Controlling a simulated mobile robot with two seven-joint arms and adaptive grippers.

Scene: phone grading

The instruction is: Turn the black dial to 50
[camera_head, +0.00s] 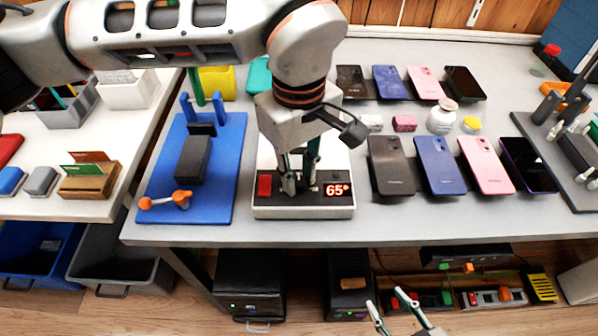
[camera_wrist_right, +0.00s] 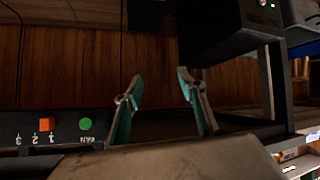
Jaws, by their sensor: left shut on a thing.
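A white heating plate (camera_head: 264,156) with a dark front panel stands on the grey table in the head view. Its red display (camera_head: 337,190) reads 65°, and a red switch (camera_head: 264,186) sits at the panel's left. My left gripper (camera_head: 300,186) points down at the middle of the panel, shut on the black dial, which its fingers mostly hide. My right gripper (camera_head: 392,312) is open and empty, low in front of the table. It also shows in the right wrist view (camera_wrist_right: 160,95), fingers apart with nothing between them.
A blue fixture mat (camera_head: 218,205) with a dark phone and an orange-handled tool lies left of the plate. Several phones, including a blue one (camera_head: 440,165), lie in rows to the right. Dark boxes (camera_head: 250,285) stand under the table. The table's front strip is clear.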

